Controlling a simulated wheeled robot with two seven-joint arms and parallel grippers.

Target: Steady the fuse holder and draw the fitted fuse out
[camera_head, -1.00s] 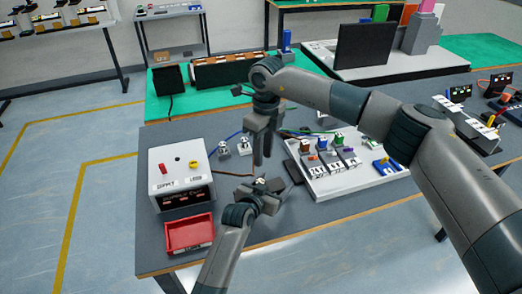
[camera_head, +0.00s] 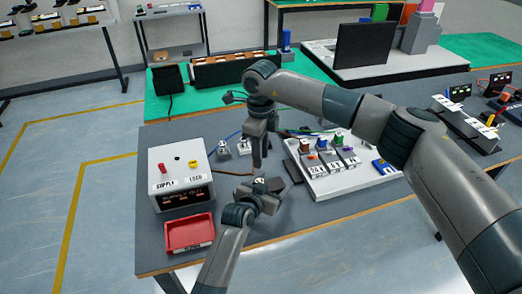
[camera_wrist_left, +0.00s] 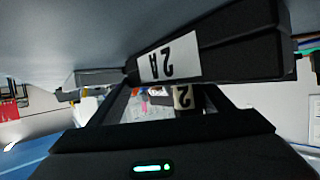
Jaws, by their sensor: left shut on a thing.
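My left gripper (camera_head: 262,184) is low over the near part of the table, shut on the dark fuse holder (camera_head: 272,184). In the left wrist view the holder (camera_wrist_left: 235,45) is a black block with a white "2A" label, upside down in the picture. A small pale piece marked "2" (camera_wrist_left: 183,97) shows between the fingers; I cannot tell whether it is the fuse. My right gripper (camera_head: 257,150) points down just above the left one, apart from it. Its finger gap is not clear, and I see nothing in it.
The supply box (camera_head: 180,170) and red tray (camera_head: 190,233) stand at left. A white board (camera_head: 335,183) with labelled modules is at right, with a blue piece (camera_head: 384,166) on it. Small connectors (camera_head: 224,150) lie behind. The table's front right is clear.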

